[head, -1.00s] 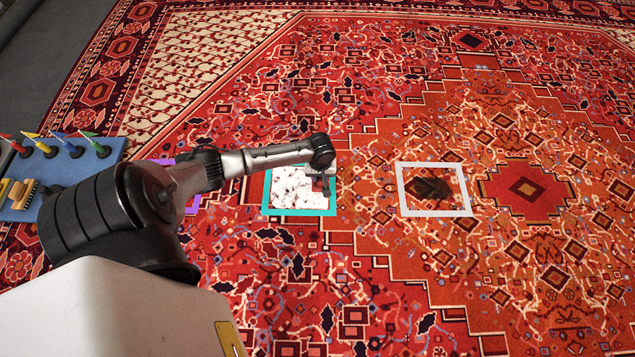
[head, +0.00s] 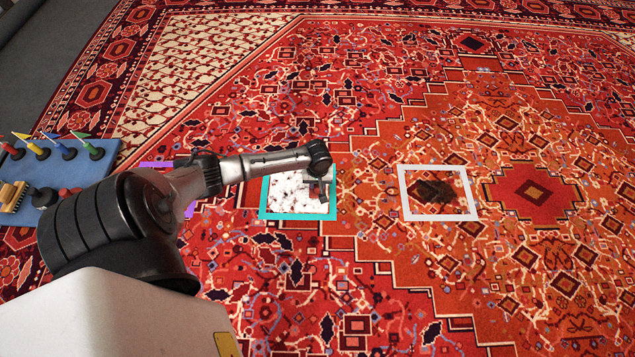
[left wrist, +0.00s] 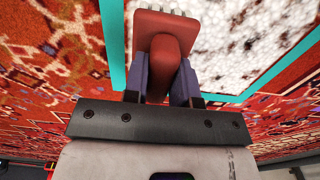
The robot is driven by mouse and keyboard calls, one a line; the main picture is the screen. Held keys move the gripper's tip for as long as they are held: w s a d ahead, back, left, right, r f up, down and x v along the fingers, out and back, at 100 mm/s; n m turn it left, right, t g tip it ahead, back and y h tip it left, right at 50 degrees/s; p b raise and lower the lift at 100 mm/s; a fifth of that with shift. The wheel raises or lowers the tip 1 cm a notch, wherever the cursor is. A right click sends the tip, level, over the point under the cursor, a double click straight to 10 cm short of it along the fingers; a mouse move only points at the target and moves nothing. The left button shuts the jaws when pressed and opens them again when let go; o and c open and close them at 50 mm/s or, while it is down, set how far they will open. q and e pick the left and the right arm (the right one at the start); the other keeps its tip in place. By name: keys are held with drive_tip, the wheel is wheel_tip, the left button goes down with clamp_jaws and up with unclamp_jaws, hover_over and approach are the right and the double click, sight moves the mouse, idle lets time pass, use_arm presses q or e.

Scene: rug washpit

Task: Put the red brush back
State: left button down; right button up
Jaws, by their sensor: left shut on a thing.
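My left gripper (left wrist: 166,85) is shut on the red brush (left wrist: 164,28), as the left wrist view shows. The brush has a red back and handle, with pale bristle tips at its far edge. In the head view the left gripper (head: 319,188) is over the right part of the teal frame (head: 263,212), which has a white foamy patch (head: 292,195) inside it. The brush is mostly hidden there by the gripper and wrist. I cannot tell from the pictures whether the brush touches the rug. My right gripper is not in view.
A blue tray (head: 22,170) at the left holds several coloured flags on black bases and a yellow brush (head: 12,196). My left arm covers part of it and of a purple frame (head: 157,165). A white frame (head: 404,207) surrounds a dark stain (head: 435,192) on the rug (head: 400,270).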

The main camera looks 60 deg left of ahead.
use_arm(q)
drive_tip(key=shift+f, duration=0.1)
drive_tip(key=c, duration=0.9)
unclamp_jaws()
